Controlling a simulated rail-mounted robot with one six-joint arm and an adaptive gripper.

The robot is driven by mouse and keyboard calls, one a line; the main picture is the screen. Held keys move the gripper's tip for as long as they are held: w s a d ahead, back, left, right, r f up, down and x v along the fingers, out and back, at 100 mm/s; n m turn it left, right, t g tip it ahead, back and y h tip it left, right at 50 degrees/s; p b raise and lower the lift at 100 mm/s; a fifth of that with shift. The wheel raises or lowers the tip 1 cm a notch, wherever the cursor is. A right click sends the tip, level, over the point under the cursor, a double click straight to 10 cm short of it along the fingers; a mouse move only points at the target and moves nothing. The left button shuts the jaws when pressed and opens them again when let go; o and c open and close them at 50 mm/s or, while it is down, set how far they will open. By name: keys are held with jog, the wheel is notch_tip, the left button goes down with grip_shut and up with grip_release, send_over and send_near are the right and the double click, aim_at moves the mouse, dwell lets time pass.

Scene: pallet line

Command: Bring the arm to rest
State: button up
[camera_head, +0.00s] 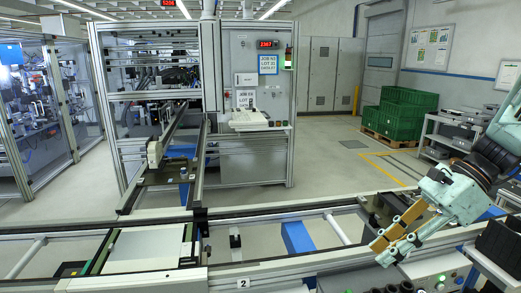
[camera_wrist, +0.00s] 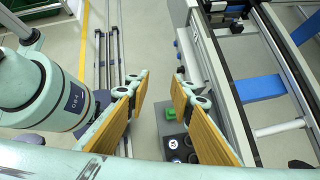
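My gripper (camera_head: 380,252) is at the right in the head view, held above the near conveyor rail and pointing down and to the left. Its tan finger pads also show in the wrist view (camera_wrist: 161,85), with a clear gap between them. The gripper is open and nothing is between the fingers. Part of the arm is cut off by the right edge of the head view.
A control panel with buttons (camera_wrist: 174,143) lies below the fingers in the wrist view. The conveyor rail (camera_head: 290,262) runs across the front. Green crates (camera_head: 400,112) stand on a pallet at the back right. A machine cabinet (camera_head: 255,100) stands behind the line.

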jog(key=s+a+r+n+t+h, duration=0.1)
jog(key=s+a+r+n+h, duration=0.1)
jog(key=s+n, duration=0.4)
jog(key=s+a+r+n+t+h, duration=0.1)
jog(key=s+a+r+n+h, duration=0.2)
jog(key=s, duration=0.7)
jog(key=s+a+r+n+t+h, duration=0.2)
jog(key=s+a+r+n+h, duration=0.1)
jog(key=s+r+n, duration=0.3)
jog(key=shift+s+a+r+n, duration=0.35)
jog(key=shift+s+n, duration=0.8)
jog(key=shift+n, duration=1.15)
jog(key=shift+c, duration=0.9)
dwell(0.7)
